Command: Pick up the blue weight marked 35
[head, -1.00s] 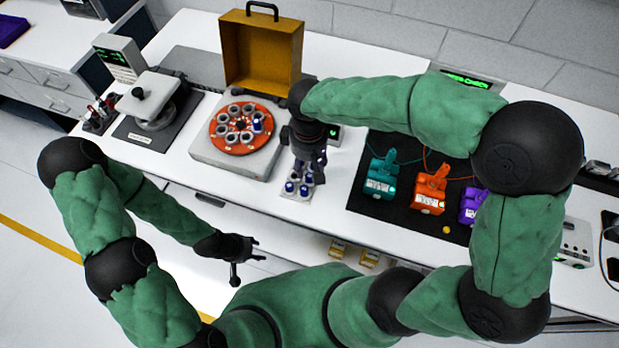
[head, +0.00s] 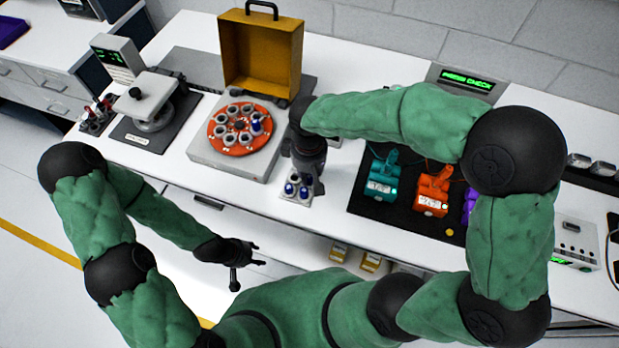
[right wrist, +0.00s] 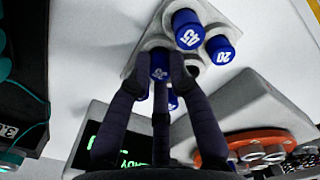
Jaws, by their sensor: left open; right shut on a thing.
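In the right wrist view, a blue-capped weight (right wrist: 158,66) sits between the fingertips of my right gripper (right wrist: 156,80), which is shut on it. Its marking is partly visible and looks like 35. Blue weights marked 45 (right wrist: 188,30) and 20 (right wrist: 221,49) stand beside it in a pale holder (right wrist: 215,12). More blue weights show partly behind the fingers. In the head view my right gripper (head: 309,186) is over the back of this small holder (head: 296,202) and hides part of it. My left gripper (head: 256,254) is open and empty in front of the bench.
A red carousel (head: 239,149) with several cups stands left of the holder, one cup bearing a blue cap. A yellow case (head: 260,58) is behind it. Teal (head: 381,187) and orange (head: 432,205) devices lie on a black mat to the right. A balance (head: 147,112) stands at left.

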